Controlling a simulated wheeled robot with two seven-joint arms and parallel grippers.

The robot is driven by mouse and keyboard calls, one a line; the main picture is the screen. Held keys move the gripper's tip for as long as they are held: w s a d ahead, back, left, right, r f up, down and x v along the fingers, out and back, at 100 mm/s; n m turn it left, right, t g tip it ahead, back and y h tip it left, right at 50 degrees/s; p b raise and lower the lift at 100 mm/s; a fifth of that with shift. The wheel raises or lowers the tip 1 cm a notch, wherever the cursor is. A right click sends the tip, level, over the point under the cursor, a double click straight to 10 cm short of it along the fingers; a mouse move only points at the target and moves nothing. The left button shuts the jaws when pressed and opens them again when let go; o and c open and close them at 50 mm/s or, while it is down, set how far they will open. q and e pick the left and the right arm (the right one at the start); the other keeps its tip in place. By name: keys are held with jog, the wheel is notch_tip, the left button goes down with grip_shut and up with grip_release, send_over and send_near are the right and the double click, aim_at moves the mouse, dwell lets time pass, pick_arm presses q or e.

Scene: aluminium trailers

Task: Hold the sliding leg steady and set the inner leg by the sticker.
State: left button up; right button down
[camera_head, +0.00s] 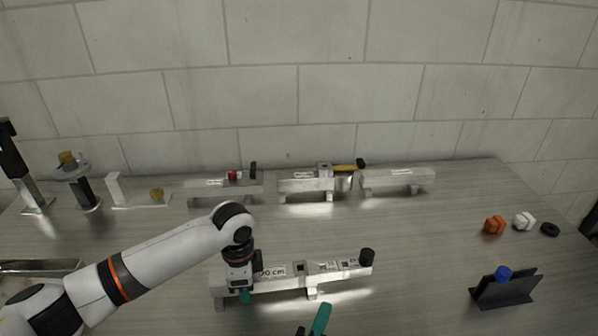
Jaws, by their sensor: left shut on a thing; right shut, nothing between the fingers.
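An aluminium leg lies across the near middle of the table on low supports. Its wider left part, the sliding leg (291,283), carries a white sticker (272,272) that seems to read "70 cm". The narrower right part, seemingly the inner leg (345,265), has small printed labels and a black end cap (367,257). My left gripper (245,295) points down and is shut on the sliding leg near its left end, hiding part of it. My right gripper (319,321) is at the bottom edge, partly cut off, shut and empty, in front of the leg and apart from it.
Three aluminium bars (400,178) stand along the back, the middle one with a yellow-handled piece (343,167). Orange (494,225) and white (524,221) knobs, a black ring (550,229) and a dark holder (505,289) are at right. Table between is clear.

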pick_arm(q)
jog(key=o, duration=1.3)
